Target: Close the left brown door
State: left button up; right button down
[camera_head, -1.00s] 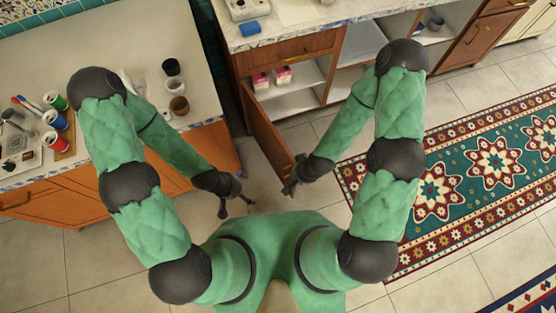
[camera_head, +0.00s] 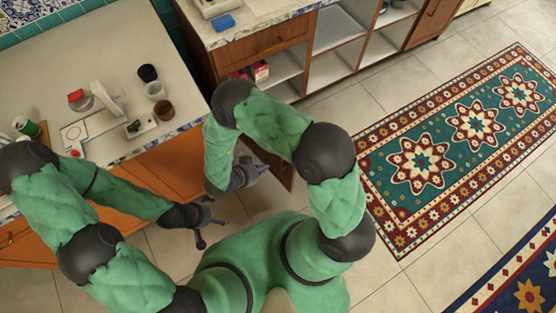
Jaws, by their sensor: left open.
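The left brown door (camera_head: 283,174) stands swung open from the cabinet under the back counter. Most of it is hidden behind my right arm, and only its lower outer part shows. The compartment behind it is open, with small pink-and-white boxes inside (camera_head: 260,71). My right gripper (camera_head: 262,169) is beside the door's visible part; I cannot tell whether it touches it, or whether its fingers are open or shut. My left gripper (camera_head: 209,226) is open and empty, low in front of the orange-brown side cabinet (camera_head: 165,172), apart from the door.
The left counter (camera_head: 70,62) carries cups (camera_head: 163,109), a white appliance and a green can (camera_head: 26,127). Open shelves (camera_head: 338,28) line the back cabinet.

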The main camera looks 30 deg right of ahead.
jog(key=d+r+b+x, duration=0.1)
jog(key=b+x, duration=0.4)
jog(key=x, duration=0.7)
jog(key=shift+w+d+r, duration=0.2)
jog(key=shift+d+r, duration=0.05)
jog(key=shift+d, duration=0.45)
